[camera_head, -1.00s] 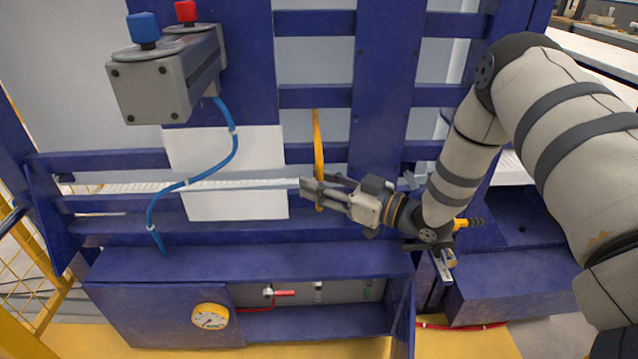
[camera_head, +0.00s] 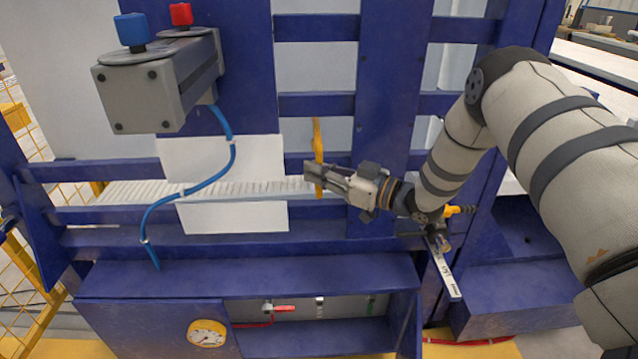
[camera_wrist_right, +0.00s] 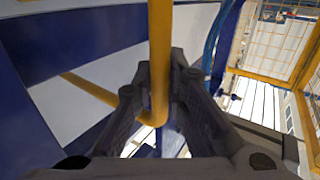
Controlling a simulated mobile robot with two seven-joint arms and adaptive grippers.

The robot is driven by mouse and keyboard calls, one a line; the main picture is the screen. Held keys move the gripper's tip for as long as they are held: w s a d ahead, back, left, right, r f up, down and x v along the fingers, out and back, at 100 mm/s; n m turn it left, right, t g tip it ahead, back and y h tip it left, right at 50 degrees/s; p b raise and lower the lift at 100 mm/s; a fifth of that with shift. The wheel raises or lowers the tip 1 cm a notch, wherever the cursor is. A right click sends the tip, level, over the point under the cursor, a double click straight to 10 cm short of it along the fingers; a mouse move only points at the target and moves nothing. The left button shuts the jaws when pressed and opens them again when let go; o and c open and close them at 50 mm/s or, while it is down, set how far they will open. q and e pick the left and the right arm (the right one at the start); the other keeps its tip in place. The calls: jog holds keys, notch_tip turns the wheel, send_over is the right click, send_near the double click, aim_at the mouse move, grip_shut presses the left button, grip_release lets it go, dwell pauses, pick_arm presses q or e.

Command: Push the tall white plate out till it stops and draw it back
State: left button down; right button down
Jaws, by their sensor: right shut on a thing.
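A tall white plate (camera_head: 190,153) stands upright behind a blue hose in the head view, and a slatted rail runs across it. To its right is an upright yellow bar handle (camera_head: 317,140). My right gripper (camera_head: 313,174) is shut on the lower part of this handle. In the right wrist view the yellow bar (camera_wrist_right: 160,60) runs down between the two fingers (camera_wrist_right: 155,90) and bends at its lower end, with a pale panel behind it. How the handle joins the plate cannot be made out. My left gripper is in neither view.
Blue frame bars (camera_head: 390,100) surround the handle. A grey box (camera_head: 160,85) with blue and red knobs is at upper left, and its blue hose (camera_head: 190,190) crosses the plate. An open blue cabinet with a yellow gauge (camera_head: 207,333) is below.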

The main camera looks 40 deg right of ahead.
jog(key=shift+w+d, duration=0.2)
jog(key=shift+w, duration=0.05)
jog(key=c, duration=1.6)
grip_release()
jog(key=shift+s+a, duration=0.1)
jog(key=v, duration=1.2)
